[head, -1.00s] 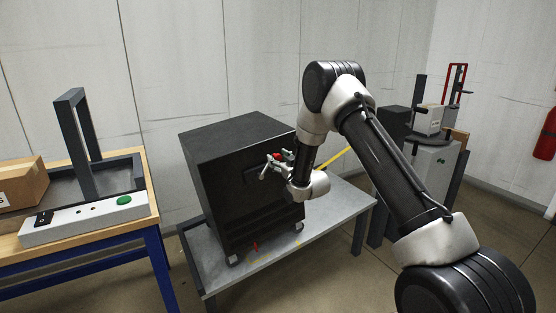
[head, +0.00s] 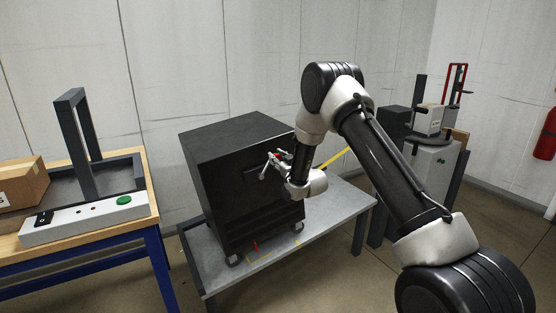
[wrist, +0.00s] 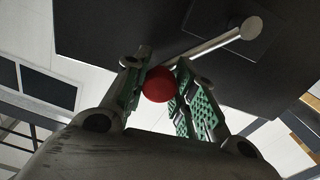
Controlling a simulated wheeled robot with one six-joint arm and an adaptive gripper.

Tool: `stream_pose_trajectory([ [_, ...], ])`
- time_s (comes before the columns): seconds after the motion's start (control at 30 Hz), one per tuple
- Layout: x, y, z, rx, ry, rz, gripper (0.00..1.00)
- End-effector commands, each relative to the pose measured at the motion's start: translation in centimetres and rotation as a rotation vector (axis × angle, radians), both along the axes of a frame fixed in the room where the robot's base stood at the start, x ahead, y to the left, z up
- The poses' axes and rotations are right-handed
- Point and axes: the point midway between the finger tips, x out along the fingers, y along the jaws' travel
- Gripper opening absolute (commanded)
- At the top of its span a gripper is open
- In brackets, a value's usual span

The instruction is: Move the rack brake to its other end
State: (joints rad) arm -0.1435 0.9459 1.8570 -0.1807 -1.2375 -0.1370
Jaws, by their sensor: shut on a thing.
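A black rack cabinet (head: 240,170) stands on casters on a low grey table. A red ball knob (wrist: 158,85) shows in the wrist view, close to the end of a slim metal rod (wrist: 215,45) that lies across the cabinet's dark face. I cannot tell for sure that they are one lever. My gripper (wrist: 160,88) is shut on the red knob, with its green pads on both sides. In the head view my gripper (head: 276,166) is at the cabinet's front, and the knob is mostly hidden. A small red part (head: 255,245) shows low at the cabinet's front.
The grey table (head: 335,205) has bare room to the right of the cabinet, with yellow marks by the casters. A wooden bench (head: 150,190) with a box and frame stands left. A grey machine (head: 432,165) stands right, and a red extinguisher (head: 546,135) hangs at the far right.

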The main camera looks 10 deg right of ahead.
Motion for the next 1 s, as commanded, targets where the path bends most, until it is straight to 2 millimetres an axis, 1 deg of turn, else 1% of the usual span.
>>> stream_pose_trajectory([
  [0.17, -0.2, 0.6, 0.4, -0.068, -0.022, 0.000, 0.00],
  [0.37, -0.7, 2.0, 1.1, -0.209, -0.068, 0.001, 0.00],
  [0.67, -1.6, 4.9, 1.8, -0.478, -0.155, 0.002, 0.00],
  [1.0, -2.6, 8.0, 1.5, -0.785, -0.255, 0.002, 0.00],
])
